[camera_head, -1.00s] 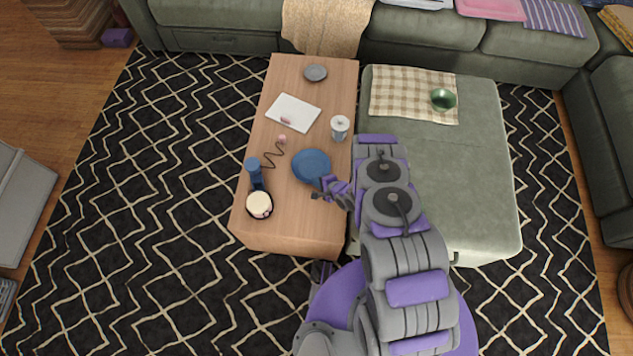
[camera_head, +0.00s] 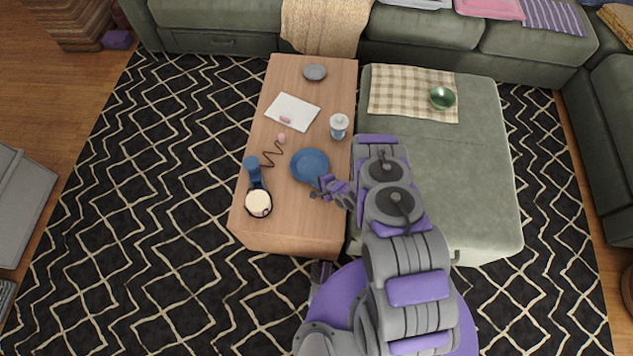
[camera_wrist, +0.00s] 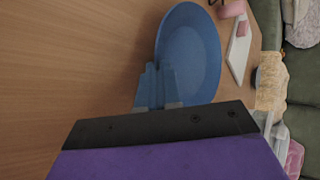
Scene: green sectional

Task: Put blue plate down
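The blue plate (camera_head: 310,164) is near the right edge of the wooden coffee table, close to its near half. It looks level and on or just above the tabletop; a small gap cannot be ruled out. My gripper (camera_head: 319,187) is at the plate's near right rim. In the wrist view, the plate (camera_wrist: 194,55) stands in front of the gripper fingers (camera_wrist: 156,86), which overlap its rim. The fingers look close together, but whether they pinch the rim is not clear.
The coffee table (camera_head: 290,222) also holds a lidded jar (camera_head: 339,126), a white notebook (camera_head: 292,112), a grey dish (camera_head: 315,72), a blue lamp-like item (camera_head: 254,170) and a round cream-topped item (camera_head: 258,203). A green ottoman (camera_head: 480,190) with a green bowl (camera_head: 443,98) stands to the right.

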